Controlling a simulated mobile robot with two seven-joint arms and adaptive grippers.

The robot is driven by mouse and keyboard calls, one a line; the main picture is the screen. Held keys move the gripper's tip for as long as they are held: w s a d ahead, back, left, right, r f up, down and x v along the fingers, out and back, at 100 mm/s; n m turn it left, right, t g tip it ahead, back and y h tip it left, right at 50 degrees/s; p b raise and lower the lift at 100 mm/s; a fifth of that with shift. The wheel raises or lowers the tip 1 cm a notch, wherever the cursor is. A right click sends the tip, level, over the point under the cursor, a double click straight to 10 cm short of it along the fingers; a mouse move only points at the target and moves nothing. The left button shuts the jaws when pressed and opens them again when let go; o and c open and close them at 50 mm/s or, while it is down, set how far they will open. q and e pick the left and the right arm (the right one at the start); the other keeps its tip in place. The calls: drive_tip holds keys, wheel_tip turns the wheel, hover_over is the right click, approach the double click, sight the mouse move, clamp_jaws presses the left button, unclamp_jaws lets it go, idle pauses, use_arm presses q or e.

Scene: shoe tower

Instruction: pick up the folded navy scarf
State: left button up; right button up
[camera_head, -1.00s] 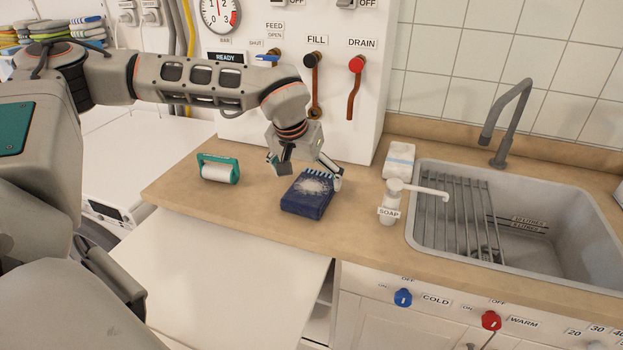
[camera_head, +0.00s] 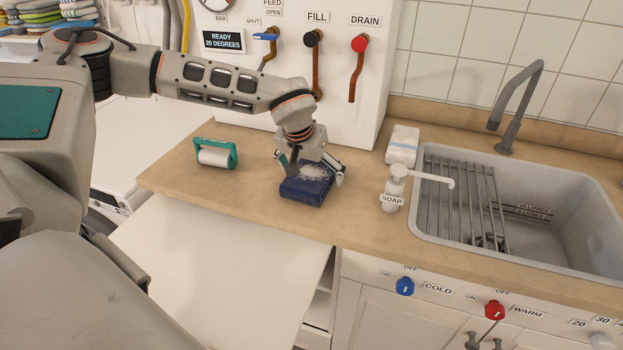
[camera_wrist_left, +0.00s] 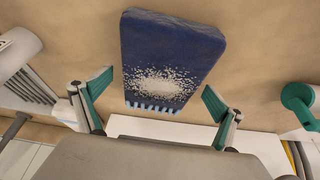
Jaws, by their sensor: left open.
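The folded navy scarf (camera_head: 305,188) lies flat on the wooden counter, with a pale speckled patch on top. In the left wrist view the scarf (camera_wrist_left: 168,50) shows a light blue fringe along its near edge. My left gripper (camera_head: 310,173) is above the scarf. Its fingers are open, one to each side of the scarf's fringed end in the left wrist view (camera_wrist_left: 155,100), with gaps visible there. Whether the fingertips touch the counter I cannot tell. My right gripper is not in view.
A teal-handled white roller (camera_head: 216,155) lies left of the scarf. A soap dispenser (camera_head: 394,190) and a white packet (camera_head: 403,145) stand to the right, before the sink (camera_head: 590,255) with its rack and tap. A panel with levers (camera_head: 300,75) rises behind.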

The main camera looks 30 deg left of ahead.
use_arm(q)
drive_tip(key=c, duration=1.4)
drive_tip(key=shift+c, duration=0.2)
drive_tip(key=shift+r, duration=0.1)
